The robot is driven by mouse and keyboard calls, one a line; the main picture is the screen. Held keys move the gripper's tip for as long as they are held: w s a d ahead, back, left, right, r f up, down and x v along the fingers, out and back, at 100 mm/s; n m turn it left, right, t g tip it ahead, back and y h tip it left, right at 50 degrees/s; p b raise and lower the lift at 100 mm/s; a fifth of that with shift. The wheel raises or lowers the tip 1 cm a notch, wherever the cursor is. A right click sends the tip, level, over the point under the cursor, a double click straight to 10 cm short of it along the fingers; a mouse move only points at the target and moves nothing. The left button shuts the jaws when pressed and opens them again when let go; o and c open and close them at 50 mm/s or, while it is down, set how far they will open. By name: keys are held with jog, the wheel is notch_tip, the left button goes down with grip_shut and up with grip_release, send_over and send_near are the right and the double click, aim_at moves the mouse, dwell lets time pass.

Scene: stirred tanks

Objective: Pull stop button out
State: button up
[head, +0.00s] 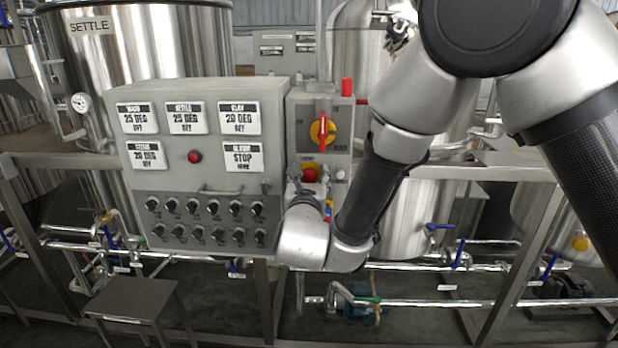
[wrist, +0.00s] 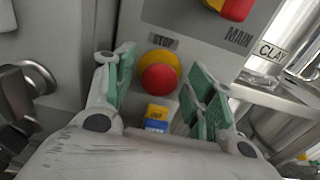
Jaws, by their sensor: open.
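The stop button is a red mushroom knob (wrist: 159,78) on a yellow collar, under a "STOP" label, on a grey panel. In the head view the stop button (head: 309,174) shows low on the small grey box, just above my wrist. My gripper (wrist: 160,88) is open, with one green-padded finger left of the knob and the other to its lower right. The knob appears between the fingers, and I see no contact. In the head view my gripper (head: 308,192) is mostly hidden by my own wrist.
A red and yellow rotary main switch (head: 322,130) sits above the button. A larger control box (head: 200,165) with labels and several black knobs stands to the left. A yellow and blue tag (wrist: 156,118) is below the button. Steel tanks and pipes lie behind.

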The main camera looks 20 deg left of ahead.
grip_shut()
jog(key=shift+s+d, duration=0.1)
jog(key=shift+s, duration=0.35)
grip_release()
jog(key=v, duration=1.2)
